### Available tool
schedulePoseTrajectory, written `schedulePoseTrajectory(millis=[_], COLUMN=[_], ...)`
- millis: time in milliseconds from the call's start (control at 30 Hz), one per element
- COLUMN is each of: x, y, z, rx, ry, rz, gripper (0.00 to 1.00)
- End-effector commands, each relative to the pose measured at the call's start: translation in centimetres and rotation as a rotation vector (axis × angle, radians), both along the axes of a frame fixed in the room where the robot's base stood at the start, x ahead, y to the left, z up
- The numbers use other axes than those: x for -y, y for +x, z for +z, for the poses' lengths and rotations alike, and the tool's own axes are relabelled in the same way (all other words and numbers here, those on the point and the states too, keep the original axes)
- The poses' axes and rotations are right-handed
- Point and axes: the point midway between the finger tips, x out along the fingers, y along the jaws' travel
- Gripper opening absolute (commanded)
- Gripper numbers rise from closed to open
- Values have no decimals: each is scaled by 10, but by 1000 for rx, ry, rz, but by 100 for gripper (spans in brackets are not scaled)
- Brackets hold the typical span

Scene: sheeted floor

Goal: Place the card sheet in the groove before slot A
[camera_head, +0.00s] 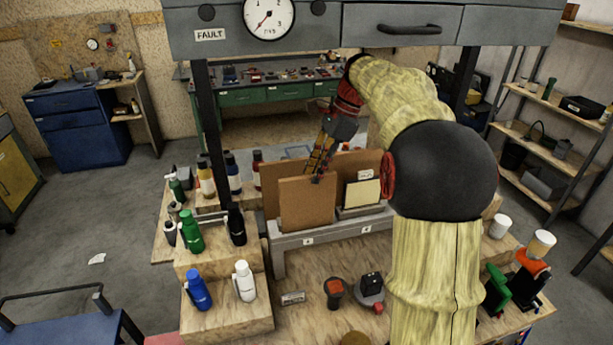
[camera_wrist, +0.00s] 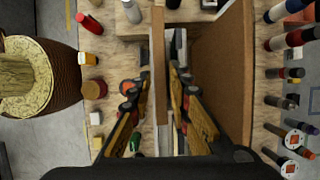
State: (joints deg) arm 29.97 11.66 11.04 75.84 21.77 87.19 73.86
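The brown card sheet (camera_head: 307,205) stands upright at the left part of the grey slotted rack (camera_head: 290,241). My gripper (camera_head: 318,178) is at its top edge. In the wrist view the sheet (camera_wrist: 158,60) shows edge-on between the two fingers (camera_wrist: 160,78), which close in on both its faces. The sheet's lower edge meets the rack's front, left of the first small label (camera_head: 308,241); I cannot tell whether it sits in a groove. The label letters are too small to read. A larger brown back panel (camera_head: 270,195) stands behind the sheet.
A pale yellow card (camera_head: 362,194) stands in the rack on the right. Bottles (camera_head: 191,232) crowd the wooden steps at left. A black-and-orange item (camera_head: 334,292) and a grey device (camera_head: 370,291) lie in front. My arm covers the right side.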

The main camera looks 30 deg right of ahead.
Motion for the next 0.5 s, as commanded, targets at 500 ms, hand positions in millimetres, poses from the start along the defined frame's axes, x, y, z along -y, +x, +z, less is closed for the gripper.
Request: schedulePoseTrajectory(millis=[500], x=[91], y=[-26], z=[-2], rx=[-2], ry=[3], rz=[-1], gripper=[19])
